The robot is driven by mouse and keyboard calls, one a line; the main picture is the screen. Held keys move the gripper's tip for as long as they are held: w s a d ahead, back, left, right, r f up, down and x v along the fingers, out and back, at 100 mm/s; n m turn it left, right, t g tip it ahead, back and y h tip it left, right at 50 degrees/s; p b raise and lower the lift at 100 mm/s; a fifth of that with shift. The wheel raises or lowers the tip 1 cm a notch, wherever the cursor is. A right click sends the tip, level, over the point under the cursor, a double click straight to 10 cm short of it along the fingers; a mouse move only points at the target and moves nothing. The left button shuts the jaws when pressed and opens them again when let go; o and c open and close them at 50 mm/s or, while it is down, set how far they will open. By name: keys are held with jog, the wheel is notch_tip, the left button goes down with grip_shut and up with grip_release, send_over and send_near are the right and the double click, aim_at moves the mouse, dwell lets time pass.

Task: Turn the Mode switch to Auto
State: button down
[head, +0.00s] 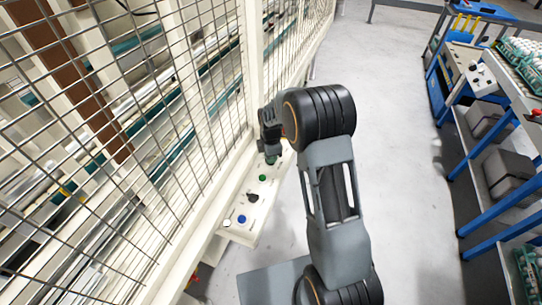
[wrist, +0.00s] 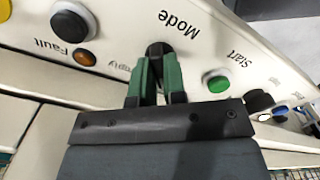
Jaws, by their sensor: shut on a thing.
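The Mode switch (wrist: 157,48) is a small black knob on the cream control panel (wrist: 225,45), beside the printed word Mode. In the wrist view, the green fingers of my gripper (wrist: 158,72) are shut on this knob from both sides. The fingers hide part of it, and I cannot tell which way it points or read any Auto mark. In the head view, my gripper (head: 270,152) is at the far part of the panel (head: 238,232), and the switch is hidden there behind the gripper and arm.
A green Start button (wrist: 216,82) is right of my fingers. An amber light (wrist: 84,57) marked Fault and a large black round part (wrist: 74,22) are to the left. A mesh fence (head: 150,120) runs along the panel. A blue rack (head: 480,190) with trays stands right, across clear floor.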

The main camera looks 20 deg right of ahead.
jog(key=shift+n, duration=0.3)
dwell(0.4)
jog(key=c, duration=1.2)
grip_release()
notch_tip(320, 180, up, 14)
jog(key=shift+f+p, duration=0.1)
jog(key=shift+p, duration=0.75)
